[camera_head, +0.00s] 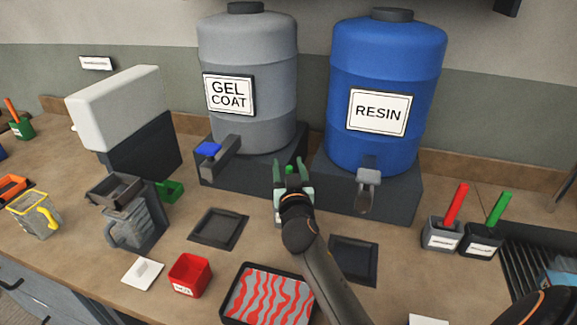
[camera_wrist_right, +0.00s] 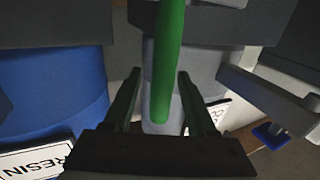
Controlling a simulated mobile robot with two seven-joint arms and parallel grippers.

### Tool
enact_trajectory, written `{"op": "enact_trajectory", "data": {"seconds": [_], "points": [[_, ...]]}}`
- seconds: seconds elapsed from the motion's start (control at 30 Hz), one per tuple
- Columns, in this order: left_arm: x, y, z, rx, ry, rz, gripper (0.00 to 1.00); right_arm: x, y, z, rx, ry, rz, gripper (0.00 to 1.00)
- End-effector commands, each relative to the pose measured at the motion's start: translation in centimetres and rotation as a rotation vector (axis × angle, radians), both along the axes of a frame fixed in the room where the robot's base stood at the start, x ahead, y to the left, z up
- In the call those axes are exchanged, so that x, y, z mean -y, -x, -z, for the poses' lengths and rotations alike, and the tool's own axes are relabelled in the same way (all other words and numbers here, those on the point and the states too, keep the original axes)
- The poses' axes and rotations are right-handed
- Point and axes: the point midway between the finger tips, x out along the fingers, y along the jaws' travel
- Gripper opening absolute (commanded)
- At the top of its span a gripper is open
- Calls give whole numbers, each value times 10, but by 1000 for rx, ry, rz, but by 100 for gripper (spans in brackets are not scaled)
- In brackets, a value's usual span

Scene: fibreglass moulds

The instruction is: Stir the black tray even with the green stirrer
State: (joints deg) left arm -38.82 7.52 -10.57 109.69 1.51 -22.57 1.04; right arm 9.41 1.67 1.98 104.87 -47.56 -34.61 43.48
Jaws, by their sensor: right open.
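The black tray (camera_head: 226,310) lies at the front of the bench, holding pale material streaked with wavy red lines. A green stirrer (camera_head: 499,208) stands tilted in a dark pot at the right. My right gripper (camera_head: 291,172) is open, reaching between the two drums. A green rod (camera_wrist_right: 169,60) shows between its open fingers (camera_wrist_right: 158,100) in the right wrist view; its lower part is cut off there. Only a small green tip (camera_head: 289,169) shows between the fingers in the head view; the gripper hides the rest. My left gripper is not in view.
The grey GEL COAT drum (camera_head: 248,60) and blue RESIN drum (camera_head: 388,75) stand behind. A red stirrer (camera_head: 456,203) stands in a grey pot (camera_head: 440,235) at right. A red cup (camera_head: 189,274) is left of the tray. Two dark square pads (camera_head: 218,229) (camera_head: 353,259) lie on the bench.

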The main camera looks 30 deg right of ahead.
Motion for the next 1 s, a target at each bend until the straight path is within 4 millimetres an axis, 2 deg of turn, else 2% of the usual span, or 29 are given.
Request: {"op": "enact_trajectory", "data": {"seconds": [0.13,0.63,1.0], "points": [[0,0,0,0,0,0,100,0,0,0,0,1,0,57],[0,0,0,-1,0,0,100,0,0,0,0,1,0,1],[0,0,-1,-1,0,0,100,0,0,-1,1,0,0,0]]}}
